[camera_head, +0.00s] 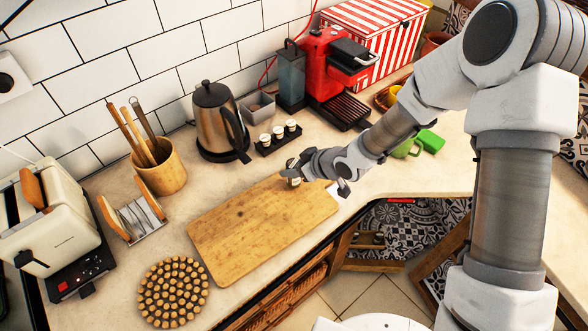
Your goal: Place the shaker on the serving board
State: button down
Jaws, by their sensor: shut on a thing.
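The wooden serving board (245,245) lies on the counter in the middle of the view, near the front edge. My gripper (296,175) is at the board's far right edge, shut on a small shaker (293,180). The shaker looks roughly upright and is partly hidden by the gripper. I cannot tell whether its base touches the board or is a little above it.
A dark tray (268,150) with small white-topped jars stands behind the board, beside a kettle (218,120). A utensil pot (160,170), plate rack and round cork trivet (172,292) are at left. A red coffee machine (330,70) stands behind. Most of the board is clear.

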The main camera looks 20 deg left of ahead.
jog(key=shift+f, duration=0.45)
jog(key=shift+f, duration=0.2)
jog(key=shift+c, duration=1.7)
grip_release()
jog(key=shift+r, duration=0.1)
jog(key=shift+r, duration=0.2)
jog(key=p+v, duration=0.2)
jog(key=v, duration=1)
jog(key=shift+d, duration=0.1)
